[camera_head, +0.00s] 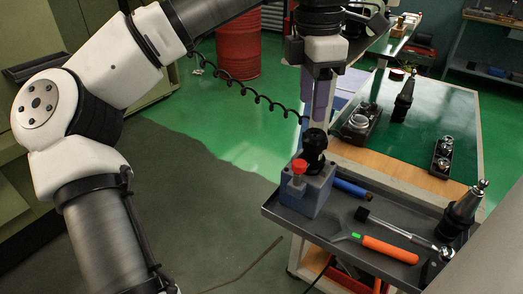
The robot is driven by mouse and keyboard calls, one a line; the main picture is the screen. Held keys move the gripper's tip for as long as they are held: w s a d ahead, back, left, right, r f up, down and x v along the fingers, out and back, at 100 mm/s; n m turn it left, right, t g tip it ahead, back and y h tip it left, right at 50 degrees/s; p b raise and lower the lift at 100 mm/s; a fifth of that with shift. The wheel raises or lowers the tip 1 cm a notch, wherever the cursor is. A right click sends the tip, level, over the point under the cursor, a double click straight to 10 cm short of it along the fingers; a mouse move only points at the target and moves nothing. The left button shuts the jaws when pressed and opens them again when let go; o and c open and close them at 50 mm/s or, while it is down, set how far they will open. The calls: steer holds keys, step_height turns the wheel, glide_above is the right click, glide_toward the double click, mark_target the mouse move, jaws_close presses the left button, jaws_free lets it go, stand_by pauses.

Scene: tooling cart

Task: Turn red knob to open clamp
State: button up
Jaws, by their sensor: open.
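The red knob (299,166) stands on top of the blue-grey clamp block (305,194), at the left end of the cart's grey tray. A black tool holder (314,146) sits upright in the clamp, just behind and to the right of the knob. My gripper (318,118) points down over the black holder, with its purple-grey fingers open. The fingertips are at the holder's top in the picture; I cannot tell whether they touch it. The gripper is above and to the right of the red knob, apart from it.
A green-topped bench (435,115) with tooling stands behind. Green floor is open to the left.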

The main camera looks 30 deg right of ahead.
mark_target(300, 162)
steer(key=f, duration=0.4)
steer(key=f+p, duration=0.1)
steer(key=f, duration=0.8)
steer(key=shift+w+a+f, duration=0.25)
steer(key=shift+w+f, duration=0.05)
steer(key=shift+f, duration=0.05)
steer(key=shift+c, duration=0.4)
steer(key=c, duration=0.9)
